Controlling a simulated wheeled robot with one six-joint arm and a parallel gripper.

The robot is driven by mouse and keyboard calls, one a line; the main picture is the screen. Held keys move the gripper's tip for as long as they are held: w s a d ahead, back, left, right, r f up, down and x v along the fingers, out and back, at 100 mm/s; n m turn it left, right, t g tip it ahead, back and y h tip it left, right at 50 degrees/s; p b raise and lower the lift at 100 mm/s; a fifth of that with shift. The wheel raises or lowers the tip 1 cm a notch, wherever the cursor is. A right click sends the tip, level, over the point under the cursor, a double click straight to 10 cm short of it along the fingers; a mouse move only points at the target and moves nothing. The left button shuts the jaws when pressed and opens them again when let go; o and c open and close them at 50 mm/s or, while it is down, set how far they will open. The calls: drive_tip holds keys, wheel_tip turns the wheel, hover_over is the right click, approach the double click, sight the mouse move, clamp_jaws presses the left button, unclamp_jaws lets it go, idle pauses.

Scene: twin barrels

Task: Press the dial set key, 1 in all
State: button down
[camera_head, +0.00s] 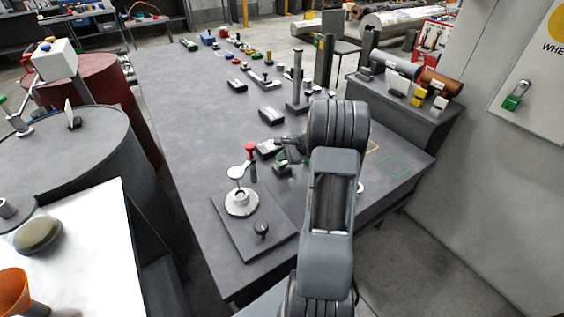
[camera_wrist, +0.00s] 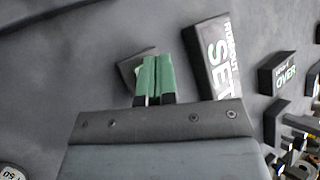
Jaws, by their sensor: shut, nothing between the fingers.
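My gripper (camera_wrist: 153,78) is shut and empty, its two green fingertips side by side in the wrist view. A small dark block (camera_wrist: 129,66) shows partly behind the fingertips; they overlap it in the picture, and I cannot tell whether they touch it. To the right stands a dark block with SET in large white letters (camera_wrist: 217,62); the smaller line above looks like RUNOUT. No label reading dial set is legible. In the head view my gripper (camera_head: 283,157) is low over the grey bench, partly hidden by my arm, close to a dark block with a pale label (camera_head: 267,148).
A block marked OVER (camera_wrist: 282,74) stands further right in the wrist view. On the bench (camera_head: 190,120), a red-topped post (camera_head: 250,150) and a plate with a round fitting (camera_head: 240,202) stand left of my gripper. A tall grey post (camera_head: 297,82) stands behind.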

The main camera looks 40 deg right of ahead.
sight(282, 163)
drive_tip(key=shift+f, duration=0.2)
drive_tip(key=shift+r, duration=0.15)
drive_tip(key=shift+r+p, duration=0.6)
drive_tip(key=shift+r, duration=0.3)
drive_tip(key=shift+r+p, duration=1.75)
drive_tip(key=shift+r, duration=0.75)
